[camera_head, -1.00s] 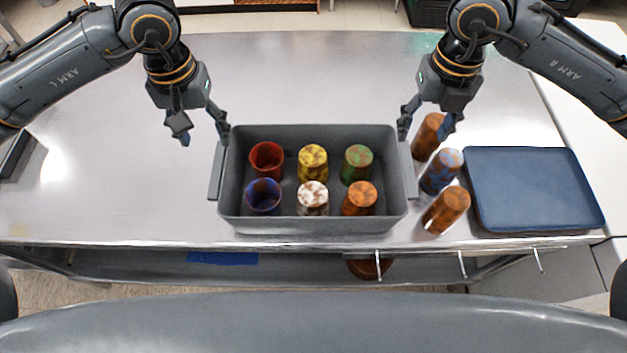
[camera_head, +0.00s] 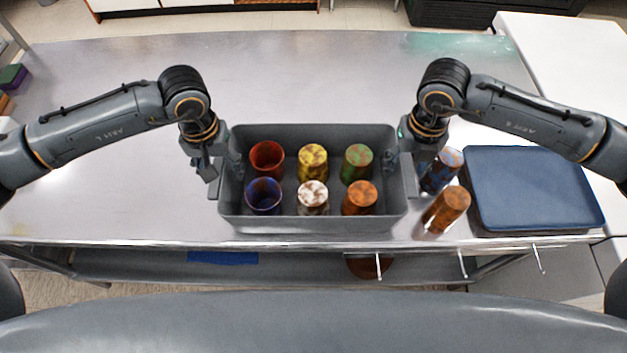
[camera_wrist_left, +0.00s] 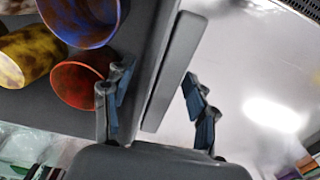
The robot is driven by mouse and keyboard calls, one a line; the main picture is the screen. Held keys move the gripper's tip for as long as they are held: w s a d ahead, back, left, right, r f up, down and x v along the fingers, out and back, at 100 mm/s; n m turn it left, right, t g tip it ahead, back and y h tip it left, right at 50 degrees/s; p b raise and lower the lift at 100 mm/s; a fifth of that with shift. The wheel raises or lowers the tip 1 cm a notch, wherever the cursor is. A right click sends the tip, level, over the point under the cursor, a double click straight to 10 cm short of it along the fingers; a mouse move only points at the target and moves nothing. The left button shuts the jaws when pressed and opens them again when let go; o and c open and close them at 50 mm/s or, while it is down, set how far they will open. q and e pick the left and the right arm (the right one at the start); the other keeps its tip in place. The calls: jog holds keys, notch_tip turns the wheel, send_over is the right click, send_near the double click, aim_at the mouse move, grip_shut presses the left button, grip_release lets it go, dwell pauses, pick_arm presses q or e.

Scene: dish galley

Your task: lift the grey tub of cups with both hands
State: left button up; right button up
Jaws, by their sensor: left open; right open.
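The grey tub (camera_head: 312,226) stands on the steel counter with several cups in it: red (camera_head: 267,158), yellow (camera_head: 313,160), green (camera_head: 357,163), blue (camera_head: 263,195), white-brown (camera_head: 313,198) and orange (camera_head: 360,198). My left gripper (camera_head: 222,172) is open at the tub's left end. In the left wrist view its fingers (camera_wrist_left: 158,108) are on either side of the tub's side handle (camera_wrist_left: 176,70), one inside by the red cup, one outside. My right gripper (camera_head: 402,168) is open at the right end, one finger inside the tub; its outer finger is hard to see.
A blue-brown cup (camera_head: 446,172) and an orange-brown cup (camera_head: 447,208) stand close to the tub's right side. A dark blue tray (camera_head: 535,190) lies further right. The counter (camera_head: 120,180) is clear left of the tub and behind it.

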pick_arm(q)
grip_shut()
pick_arm(e)
grip_shut()
pick_arm(q)
jog(key=shift+w+r, duration=0.1)
jog(key=shift+r, duration=0.1)
pick_arm(e)
jog(key=shift+w+r, duration=0.1)
jog(key=shift+r, duration=0.15)
